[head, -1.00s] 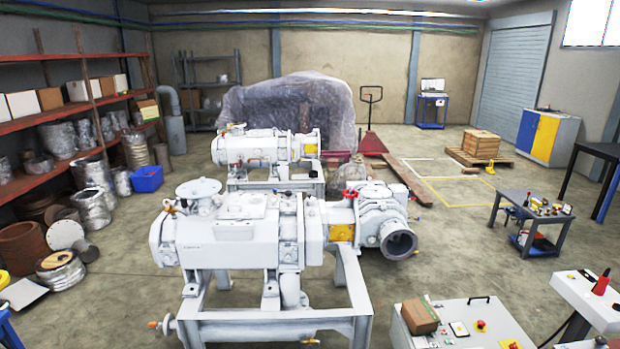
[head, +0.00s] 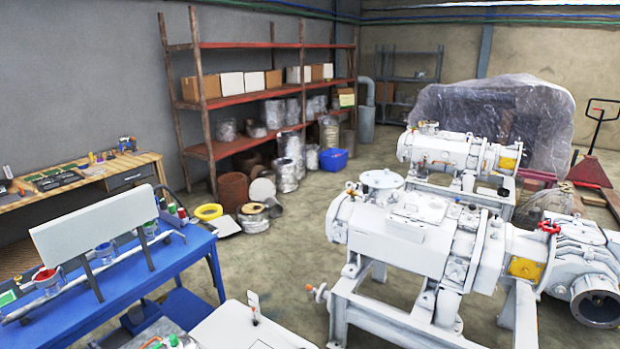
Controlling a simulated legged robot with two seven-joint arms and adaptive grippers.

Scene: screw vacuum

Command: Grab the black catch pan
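I cannot make out a black catch pan for certain in the head view. A large white screw vacuum pump (head: 400,235) stands on a metal frame at the right. A second white pump (head: 445,152) stands behind it. Neither of my grippers shows in the head view.
A blue table (head: 190,258) with a white panel (head: 103,222) stands at the lower left. A wooden workbench (head: 130,167) with tools is behind it. Red shelving (head: 250,88) lines the left wall. A blue bin (head: 333,159) sits on the floor. Open floor lies between table and pump.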

